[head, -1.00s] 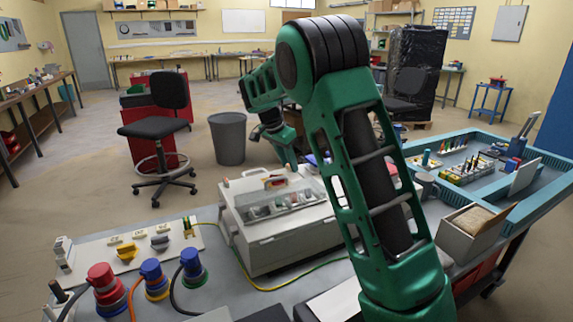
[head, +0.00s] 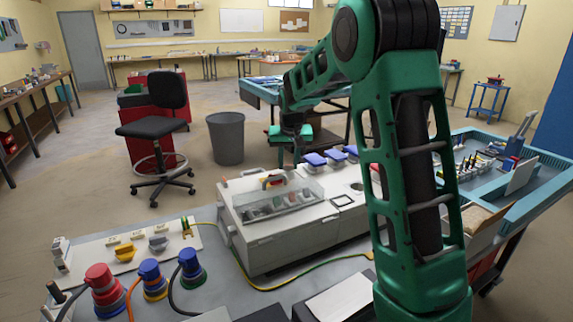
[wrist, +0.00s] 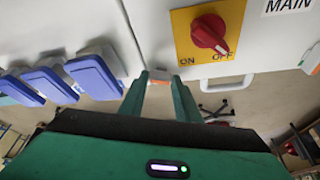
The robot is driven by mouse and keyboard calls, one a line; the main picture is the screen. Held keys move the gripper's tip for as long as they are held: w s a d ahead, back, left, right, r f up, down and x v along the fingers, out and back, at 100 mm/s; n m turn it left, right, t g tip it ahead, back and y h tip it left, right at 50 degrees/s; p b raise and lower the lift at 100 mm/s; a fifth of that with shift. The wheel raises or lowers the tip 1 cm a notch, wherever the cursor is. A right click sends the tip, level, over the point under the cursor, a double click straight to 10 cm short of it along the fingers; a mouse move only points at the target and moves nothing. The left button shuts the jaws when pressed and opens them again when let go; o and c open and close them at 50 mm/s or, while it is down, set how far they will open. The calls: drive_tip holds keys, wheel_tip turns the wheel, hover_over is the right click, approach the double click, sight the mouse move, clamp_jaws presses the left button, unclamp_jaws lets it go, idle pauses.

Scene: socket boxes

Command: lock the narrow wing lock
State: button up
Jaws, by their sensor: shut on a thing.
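My gripper (wrist: 159,76) is shut on a small pale and orange part (wrist: 159,73) at the edge of the grey box, by the seam between its two sections. This looks like the narrow wing lock; the fingers hide most of it, so I cannot tell how far it is turned. In the head view my gripper (head: 290,150) is at the back of the grey socket box (head: 270,245), with the fingers pointing down to its far edge. The lock itself is hidden there.
A red rotary switch (wrist: 208,36) on a yellow plate is right of my gripper in the wrist view. Several blue socket covers (wrist: 93,78) are on the left. A clear cover (head: 283,200) is on the box. A blue-rimmed tray (head: 540,165) stands at the right.

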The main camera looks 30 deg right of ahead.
drive_tip(key=shift+w+d+r+n+y, duration=0.1)
drive_tip(key=shift+n+y, duration=0.3)
drive_tip(key=shift+n, duration=0.6)
drive_tip(key=shift+w+r+n+y, duration=0.1)
drive_tip(key=shift+n+y, duration=0.3)
drive_tip(key=shift+n, duration=0.6)
drive_tip(key=o, duration=1)
drive_tip(key=shift+f, duration=0.1)
drive_tip(key=shift+o, duration=0.2)
drive_tip(key=shift+s, duration=0.1)
drive_tip(key=v, duration=1)
drive_tip(key=shift+s+r, duration=0.25)
